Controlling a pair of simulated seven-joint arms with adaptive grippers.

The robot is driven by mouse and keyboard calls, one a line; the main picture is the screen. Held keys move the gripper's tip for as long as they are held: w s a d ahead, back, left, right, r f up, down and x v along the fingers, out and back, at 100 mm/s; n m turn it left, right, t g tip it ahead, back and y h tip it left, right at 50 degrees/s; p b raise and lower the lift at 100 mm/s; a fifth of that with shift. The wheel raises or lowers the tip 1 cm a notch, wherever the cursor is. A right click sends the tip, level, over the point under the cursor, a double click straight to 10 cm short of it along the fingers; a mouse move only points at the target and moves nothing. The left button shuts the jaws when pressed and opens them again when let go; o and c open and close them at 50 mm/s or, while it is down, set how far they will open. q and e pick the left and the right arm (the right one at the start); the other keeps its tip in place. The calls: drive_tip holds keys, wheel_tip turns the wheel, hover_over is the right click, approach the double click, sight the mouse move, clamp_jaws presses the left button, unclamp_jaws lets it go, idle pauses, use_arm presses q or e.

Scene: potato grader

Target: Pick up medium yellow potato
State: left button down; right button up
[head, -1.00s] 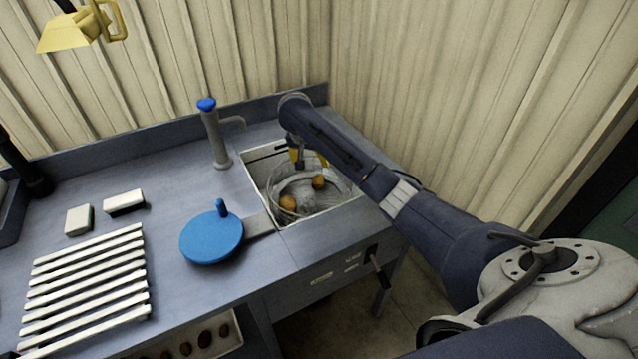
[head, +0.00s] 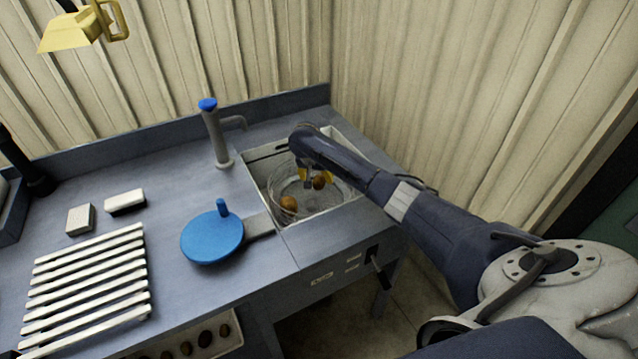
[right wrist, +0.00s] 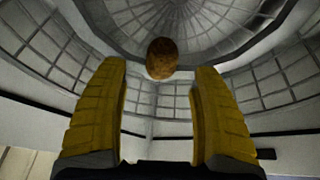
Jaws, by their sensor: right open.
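Two brownish-yellow potatoes lie in a round wire basket (head: 345,203) inside the sink (head: 352,215). One potato (head: 288,203) is at the basket's left front. The other potato (head: 321,181) is further right, beside my right gripper (head: 313,181). In the right wrist view my right gripper (right wrist: 158,75) has its two yellow fingers spread apart with nothing held. A potato (right wrist: 161,57) shows ahead, in line with the gap between the fingertips. I cannot tell how far it is from them. My left gripper is not in view.
A tap with a blue top (head: 215,135) stands left of the sink. A blue round lid-like disc (head: 212,238) lies at its front left. A white slatted rack (head: 90,278) and two small blocks (head: 124,201) are further left. Corrugated walls stand close behind and right.

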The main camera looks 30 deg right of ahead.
sight(318, 179)
drive_tip(key=shift+x, duration=2.7)
drive_tip(key=shift+a, duration=0.1)
drive_tip(key=shift+c, duration=0.4)
drive_tip(key=c, duration=1.2)
drive_tip(key=shift+r, duration=0.1)
drive_tip(key=shift+c, duration=0.2)
